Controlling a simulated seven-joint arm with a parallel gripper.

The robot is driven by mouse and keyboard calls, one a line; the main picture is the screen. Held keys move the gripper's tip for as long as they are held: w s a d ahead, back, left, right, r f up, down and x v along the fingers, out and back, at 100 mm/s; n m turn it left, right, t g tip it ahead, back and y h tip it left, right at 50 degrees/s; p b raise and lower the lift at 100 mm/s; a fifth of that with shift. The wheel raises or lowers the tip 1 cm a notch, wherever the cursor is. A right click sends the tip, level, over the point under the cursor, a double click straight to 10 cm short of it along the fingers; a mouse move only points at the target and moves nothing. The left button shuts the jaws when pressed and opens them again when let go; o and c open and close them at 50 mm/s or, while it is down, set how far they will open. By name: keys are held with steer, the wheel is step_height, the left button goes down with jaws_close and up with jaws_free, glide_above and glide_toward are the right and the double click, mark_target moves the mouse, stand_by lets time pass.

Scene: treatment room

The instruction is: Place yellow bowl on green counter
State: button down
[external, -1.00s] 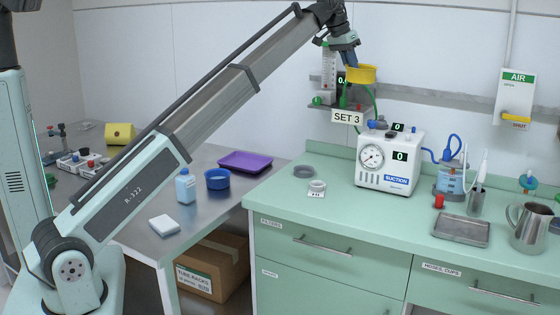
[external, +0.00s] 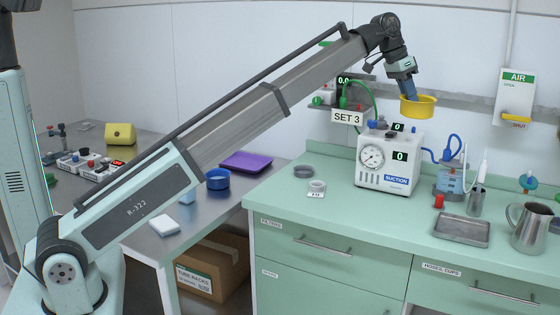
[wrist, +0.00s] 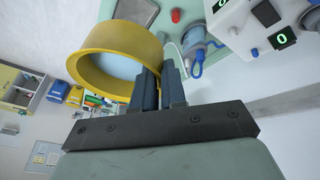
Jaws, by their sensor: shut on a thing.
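The yellow bowl (external: 418,107) is held in the air above and to the right of the white suction unit. My gripper (external: 411,97) is shut on the bowl's rim. In the wrist view the yellow bowl (wrist: 92,67) is at the upper left, with its wall between the fingers of my gripper (wrist: 160,85). The green counter (external: 335,205) lies below the bowl, with bare surface at its front.
The suction unit (external: 388,160) stands at the back of the counter. A blue-lidded jar (external: 450,176), a metal tray (external: 461,229) and a steel jug (external: 530,226) stand to the right. A tape roll (external: 317,187) and a grey dish (external: 303,172) lie at the left.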

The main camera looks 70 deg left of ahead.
step_height(320, 180, down, 32)
steer(key=shift+a+f, duration=0.1)
steer(key=shift+f, duration=0.05)
stand_by(0.4)
steer(key=c, duration=1.2)
jaws_free()
steer(key=shift+f, duration=0.1)
steer(key=v, duration=1.2)
